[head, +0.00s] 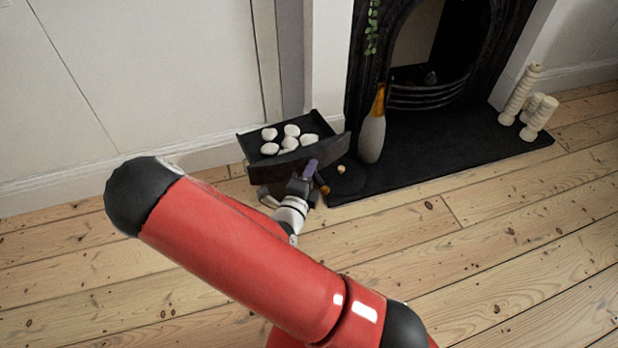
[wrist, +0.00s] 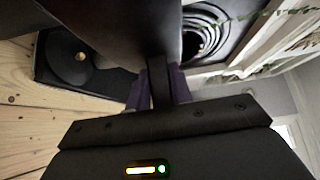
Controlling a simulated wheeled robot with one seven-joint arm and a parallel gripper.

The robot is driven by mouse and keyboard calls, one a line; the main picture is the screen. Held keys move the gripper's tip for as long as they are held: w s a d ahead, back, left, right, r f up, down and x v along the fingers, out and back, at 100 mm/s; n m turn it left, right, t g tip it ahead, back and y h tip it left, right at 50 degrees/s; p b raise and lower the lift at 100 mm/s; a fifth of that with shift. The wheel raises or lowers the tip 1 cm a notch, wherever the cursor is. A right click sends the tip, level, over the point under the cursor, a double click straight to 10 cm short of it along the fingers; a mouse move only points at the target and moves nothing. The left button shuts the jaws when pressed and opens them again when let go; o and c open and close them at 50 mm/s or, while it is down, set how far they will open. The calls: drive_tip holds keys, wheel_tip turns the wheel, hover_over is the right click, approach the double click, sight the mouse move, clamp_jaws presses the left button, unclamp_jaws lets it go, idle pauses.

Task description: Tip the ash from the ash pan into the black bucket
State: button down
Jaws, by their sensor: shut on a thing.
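The ash pan (head: 322,156) is a dark open tray with several white rounded lumps (head: 291,130) in it. It looks roughly level, held above the floor left of the hearth. My gripper (head: 308,172) has its purple fingers shut on the pan's front handle; the wrist view shows the handle (wrist: 158,82) between them. The pan's underside or front fills the upper left of the wrist view. A dark shape (head: 263,193) shows under the pan; most of it is hidden, and I cannot tell whether it is the black bucket.
A black disc with a small tan knob (head: 341,170) lies at the hearth's left end. Beside it stands a grey and orange bottle-shaped thing (head: 372,135). The black hearth slab (head: 440,150) fronts the fireplace. Cream candle-like pillars (head: 540,115) stand right. Floorboards in front are clear.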

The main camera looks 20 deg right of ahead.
sight(296, 153)
drive_tip(key=shift+s+f+m+g+h, duration=0.1)
drive_tip(key=shift+s+m+g+h, duration=0.15)
drive_tip(key=shift+m+g+h, duration=0.75)
drive_tip(key=shift+p, duration=0.35)
drive_tip(key=shift+r+p, duration=0.3)
drive_tip(key=a+r+n+p, duration=0.1)
drive_tip(key=p, duration=0.2)
drive_tip(key=w+a+r+n+p, duration=0.1)
drive_tip(key=r+n+p, duration=0.1)
drive_tip(key=p, duration=0.2)
drive_tip(key=w+r+n+p, duration=0.1)
drive_tip(key=r+n+p, duration=0.1)
drive_tip(key=p, duration=0.1)
drive_tip(key=shift+w+a+r, duration=0.15)
drive_tip(key=shift+w+a, duration=0.1)
drive_tip(key=shift+a, duration=0.15)
drive_tip(key=shift+w+a, duration=0.15)
drive_tip(key=shift+w, duration=0.05)
drive_tip(key=shift+w+a+r+n, duration=0.65)
drive_tip(key=shift+r+n, duration=0.2)
drive_tip(key=shift+r, duration=0.05)
drive_tip(key=shift+w+a+r+n, duration=0.6)
drive_tip(key=shift+r+n, duration=0.25)
drive_tip(key=w+a+r+n, duration=0.3)
drive_tip(key=w+a, duration=0.1)
drive_tip(key=shift+n, duration=0.3)
